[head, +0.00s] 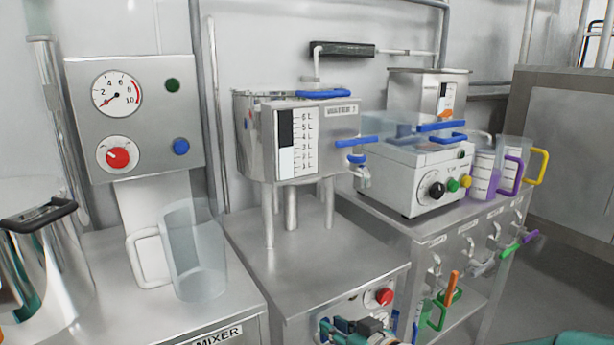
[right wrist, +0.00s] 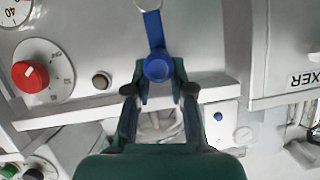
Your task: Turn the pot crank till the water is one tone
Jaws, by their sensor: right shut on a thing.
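My right gripper (head: 352,326) is low in front of the middle bench, partly cut off by the bottom edge of the head view. In the right wrist view, the gripper (right wrist: 160,88) is shut on the round end of a blue crank arm (right wrist: 155,30). The arm runs from the panel to a knob between the fingertips. A steel vessel (head: 250,140) with a water label and a level scale (head: 297,140) stands on legs above the bench. The water inside cannot be seen. My left gripper is not in view.
A red knob (head: 384,297) is on the bench front, close to my right gripper. A clear jug (head: 197,250) stands on the mixer bench at left, beside a steel pot (head: 40,265) with a black handle. A white unit (head: 400,180) stands at right.

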